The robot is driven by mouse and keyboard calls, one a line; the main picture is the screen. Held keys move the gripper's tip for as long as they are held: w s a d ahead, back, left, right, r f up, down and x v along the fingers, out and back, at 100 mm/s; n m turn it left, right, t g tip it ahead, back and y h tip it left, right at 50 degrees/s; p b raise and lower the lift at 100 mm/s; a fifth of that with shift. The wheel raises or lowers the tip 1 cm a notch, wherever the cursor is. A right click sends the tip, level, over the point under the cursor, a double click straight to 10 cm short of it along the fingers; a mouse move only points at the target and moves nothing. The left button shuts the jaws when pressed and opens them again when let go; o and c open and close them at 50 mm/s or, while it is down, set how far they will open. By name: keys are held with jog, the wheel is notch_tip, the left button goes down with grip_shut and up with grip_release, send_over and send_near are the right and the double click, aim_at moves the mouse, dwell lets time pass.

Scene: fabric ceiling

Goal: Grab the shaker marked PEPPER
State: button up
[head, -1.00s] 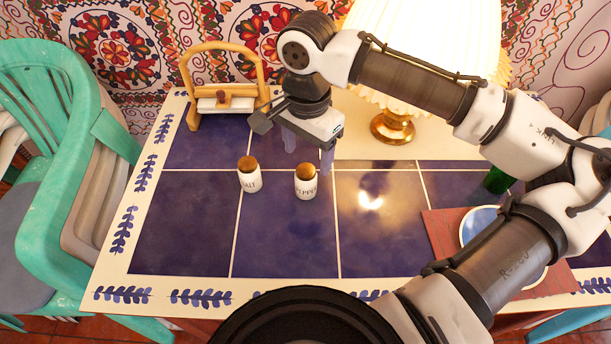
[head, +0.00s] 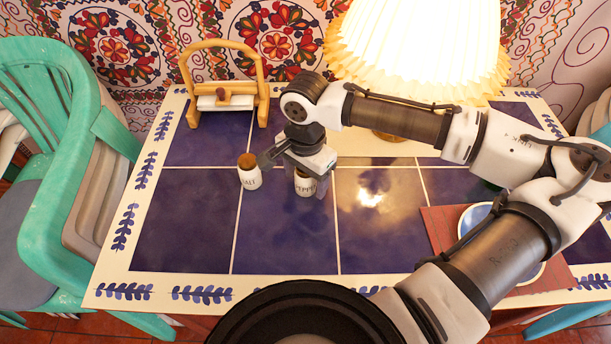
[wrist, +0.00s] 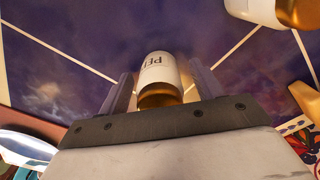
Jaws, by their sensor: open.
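The pepper shaker (head: 305,186) is white with dark lettering and stands upright on the blue tiled table. My gripper (head: 303,178) is above and around it, and hides its cork-coloured top in the head view. In the wrist view the pepper shaker (wrist: 158,75) lies between the two open fingers of my gripper (wrist: 155,95), with part of its lettering visible. I cannot tell whether either finger touches it. The salt shaker (head: 249,175), white with a brown top, stands just left of my gripper; a similar shaker (wrist: 268,12) shows at the wrist view's upper right.
A wooden napkin holder (head: 225,95) stands at the back left. A lit lamp (head: 420,50) stands behind my arm. A blue-and-white plate (head: 478,217) sits on a red mat (head: 437,228) at the right. The front tiles are clear.

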jog(key=c, duration=1.1)
jog(key=shift+r, duration=0.1)
jog(key=shift+c, duration=0.2)
